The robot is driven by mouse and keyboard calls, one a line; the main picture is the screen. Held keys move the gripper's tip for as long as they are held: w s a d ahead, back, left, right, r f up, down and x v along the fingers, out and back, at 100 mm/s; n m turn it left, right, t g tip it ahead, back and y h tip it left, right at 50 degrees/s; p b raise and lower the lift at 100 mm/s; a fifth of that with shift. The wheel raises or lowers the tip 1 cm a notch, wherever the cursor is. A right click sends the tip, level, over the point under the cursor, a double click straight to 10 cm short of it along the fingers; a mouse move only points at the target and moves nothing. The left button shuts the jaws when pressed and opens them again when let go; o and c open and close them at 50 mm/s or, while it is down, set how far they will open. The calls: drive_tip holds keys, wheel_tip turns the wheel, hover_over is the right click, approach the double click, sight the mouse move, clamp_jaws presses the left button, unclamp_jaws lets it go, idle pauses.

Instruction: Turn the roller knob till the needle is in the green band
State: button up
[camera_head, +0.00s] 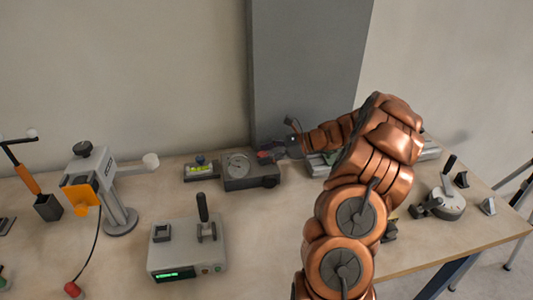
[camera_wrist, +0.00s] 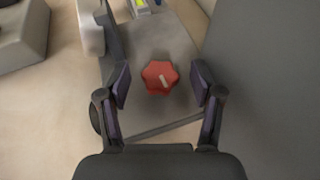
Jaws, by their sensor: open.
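The knob (camera_wrist: 160,77) is red and star-shaped with a pale mark on its face, on a grey body in the wrist view. My gripper (camera_wrist: 160,86) is open, with one finger on each side of the knob and a visible gap to both. In the head view, a grey box with a round dial (camera_head: 238,164) stands at the back of the table, and my gripper (camera_head: 275,151) is at its right end, partly hiding the red knob. The dial is too small to read the needle or a green band.
A small device with a yellow-green strip (camera_head: 201,170) stands left of the dial box. A grey box with a lever and green display (camera_head: 187,247) is in front. A stand with an orange part (camera_head: 106,190) is at left. A lever device (camera_head: 445,201) is at right.

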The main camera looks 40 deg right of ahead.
drive_tip(key=shift+d, duration=0.1)
drive_tip(key=v, duration=1.2)
idle(0.4)
drive_tip(key=s+a+r+n+g+p, duration=0.1)
drive_tip(key=a+r+n+g, duration=0.15)
drive_tip(key=a, duration=0.55)
drive_tip(key=s+a+r+n+g, duration=0.15)
drive_tip(key=a+n, duration=0.25)
drive_tip(key=a, duration=0.4)
drive_tip(key=a+r+n+g+p, duration=0.1)
drive_tip(key=a+r+n+g, duration=0.2)
drive_tip(key=a, duration=0.5)
drive_tip(key=s+a+n+g+h+p, duration=0.1)
drive_tip(key=s+a+n+g+h, duration=0.2)
drive_tip(key=s+a+n, duration=0.55)
drive_tip(key=s+n+h+p, duration=0.2)
drive_tip(key=s+n+h, duration=0.5)
drive_tip(key=s, duration=1.2)
drive_tip(key=shift+s+a+f+n, duration=0.25)
drive_tip(key=shift+a+f+n, duration=0.15)
drive_tip(key=shift+a+n, duration=0.1)
